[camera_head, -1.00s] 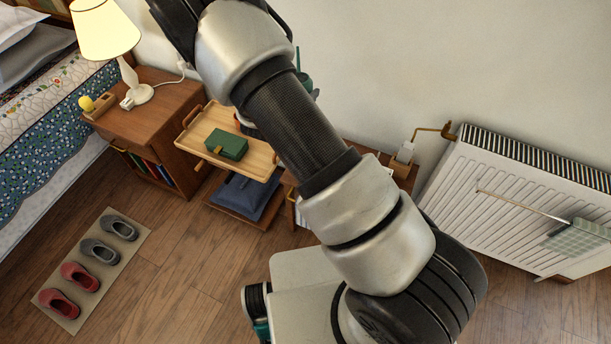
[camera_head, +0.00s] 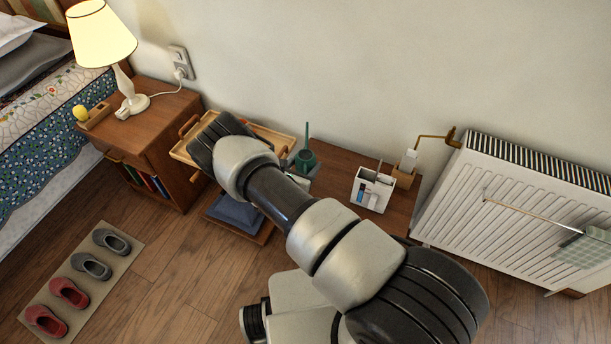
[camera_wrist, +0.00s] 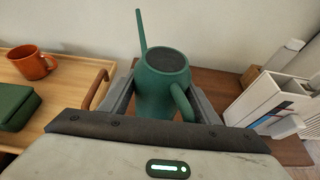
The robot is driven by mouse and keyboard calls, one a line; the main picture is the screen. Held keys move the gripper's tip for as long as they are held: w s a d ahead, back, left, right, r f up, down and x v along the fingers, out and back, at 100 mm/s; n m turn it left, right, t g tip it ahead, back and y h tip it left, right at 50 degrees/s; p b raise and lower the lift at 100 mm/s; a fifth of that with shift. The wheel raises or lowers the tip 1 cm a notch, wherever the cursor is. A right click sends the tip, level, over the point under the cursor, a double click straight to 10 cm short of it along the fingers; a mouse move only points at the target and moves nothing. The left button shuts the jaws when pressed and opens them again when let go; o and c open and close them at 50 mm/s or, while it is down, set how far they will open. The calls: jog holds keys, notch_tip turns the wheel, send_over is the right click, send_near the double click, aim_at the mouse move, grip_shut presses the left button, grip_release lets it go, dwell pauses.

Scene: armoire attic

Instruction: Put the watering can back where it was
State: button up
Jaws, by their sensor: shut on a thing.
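The green watering can (camera_head: 306,160), with a long thin spout, is upright over the left part of the low wooden table (camera_head: 336,160) beside the tray. In the wrist view the can (camera_wrist: 160,88) sits between the two grey fingers of my gripper (camera_wrist: 163,105), its spout pointing up and left and its handle toward the right. My gripper (camera_head: 298,168) is shut on the can, mostly hidden by my arm in the head view. The can's base is hidden, so I cannot tell whether it touches the table.
A wooden tray (camera_wrist: 60,72) with an orange mug (camera_wrist: 32,62) and green box (camera_wrist: 14,104) lies left of the can. A white organizer (camera_head: 372,188) stands to the right. The lamp (camera_head: 103,45) stands on the nightstand; a radiator (camera_head: 520,200) is far right.

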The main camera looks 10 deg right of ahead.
jog(key=shift+f+b, duration=0.4)
jog(key=shift+f, duration=1.8)
jog(key=shift+f, duration=0.2)
jog(key=o, duration=0.8)
jog(key=shift+f, duration=0.15)
jog(key=o, duration=0.5)
jog(key=shift+r, duration=0.2)
